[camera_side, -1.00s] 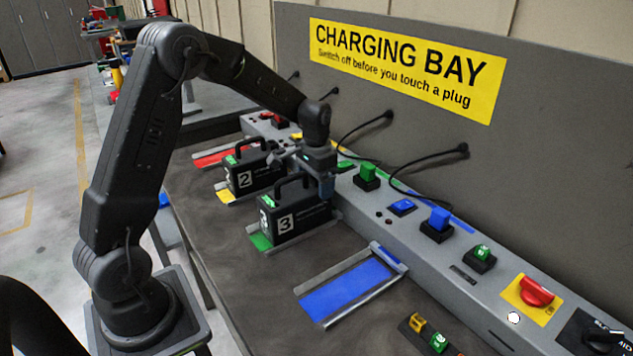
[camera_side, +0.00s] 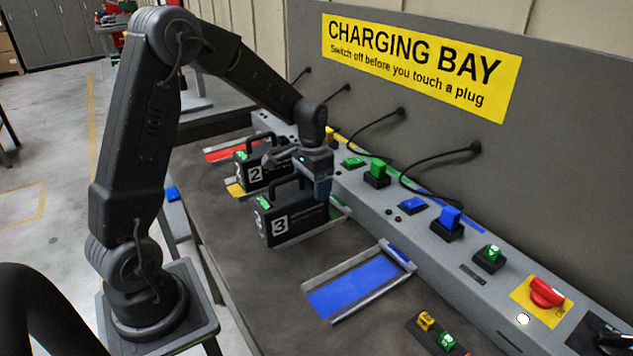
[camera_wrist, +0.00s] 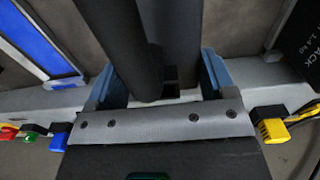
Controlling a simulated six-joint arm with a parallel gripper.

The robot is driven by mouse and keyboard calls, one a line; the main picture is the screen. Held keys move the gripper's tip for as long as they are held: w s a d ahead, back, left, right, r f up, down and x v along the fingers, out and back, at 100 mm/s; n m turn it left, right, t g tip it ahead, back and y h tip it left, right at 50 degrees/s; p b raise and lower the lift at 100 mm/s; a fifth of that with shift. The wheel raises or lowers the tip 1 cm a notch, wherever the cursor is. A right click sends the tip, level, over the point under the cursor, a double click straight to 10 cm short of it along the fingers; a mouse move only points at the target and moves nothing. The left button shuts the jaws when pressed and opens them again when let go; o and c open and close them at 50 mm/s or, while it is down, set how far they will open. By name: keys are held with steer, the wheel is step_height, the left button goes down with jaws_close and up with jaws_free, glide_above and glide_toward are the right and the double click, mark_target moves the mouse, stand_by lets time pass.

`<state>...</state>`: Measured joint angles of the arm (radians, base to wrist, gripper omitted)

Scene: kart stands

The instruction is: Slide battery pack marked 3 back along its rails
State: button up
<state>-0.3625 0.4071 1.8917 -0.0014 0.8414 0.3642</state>
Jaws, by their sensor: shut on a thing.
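Battery pack 3 (camera_side: 300,220), a black case with a white 3 and an upright handle (camera_side: 272,192), stands upright on its rails in the side view. A green patch (camera_side: 340,209) of its lane shows behind it, towards the console. My gripper (camera_side: 322,188) is shut on the rear part of the handle. In the wrist view, my gripper (camera_wrist: 160,88) has its blue fingers either side of the dark handle (camera_wrist: 120,42). The exact contact is hidden.
Pack 2 (camera_side: 262,172) stands close beside on the yellow lane. The blue lane (camera_side: 355,289) is empty. The grey console (camera_side: 410,232) with plugs, cables and a red knob (camera_side: 545,292) runs behind. Two small tagged blocks (camera_side: 433,330) lie at the near right.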

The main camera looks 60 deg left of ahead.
steer(key=shift+s, duration=0.2)
steer(key=o, duration=1.8)
